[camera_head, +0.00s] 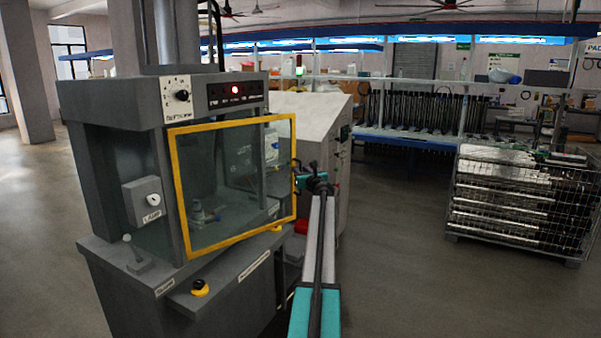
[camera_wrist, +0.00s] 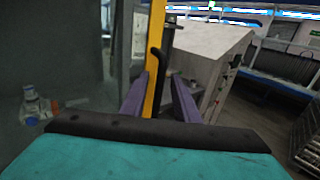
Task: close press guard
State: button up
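The press guard (camera_head: 181,190) is a clear panel in a yellow frame on the front of the grey press (camera_head: 110,105). Its right edge reaches past the right side of the press head; it seems to stand ajar, but how far I cannot tell. My gripper (camera_wrist: 160,82) is at this right edge, its two purple fingers apart. In the wrist view the yellow guard frame (camera_wrist: 155,40) and a black handle (camera_wrist: 154,62) show between and just beyond the fingers. I cannot tell whether they touch. In the head view my arm hides part of this spot.
A grey cabinet (camera_head: 320,125) stands close behind and right of the guard. A yellow-black button (camera_head: 200,288) and a small lever (camera_head: 130,250) sit on the press table. A wire cage of parts (camera_head: 520,200) stands at the right, with clear floor before it.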

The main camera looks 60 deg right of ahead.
jog(key=shift+a, duration=0.2)
jog(key=b+v, duration=0.2)
jog(key=v, duration=1.1)
jog(key=shift+s+b, duration=0.35)
jog(key=shift+c, duration=0.3)
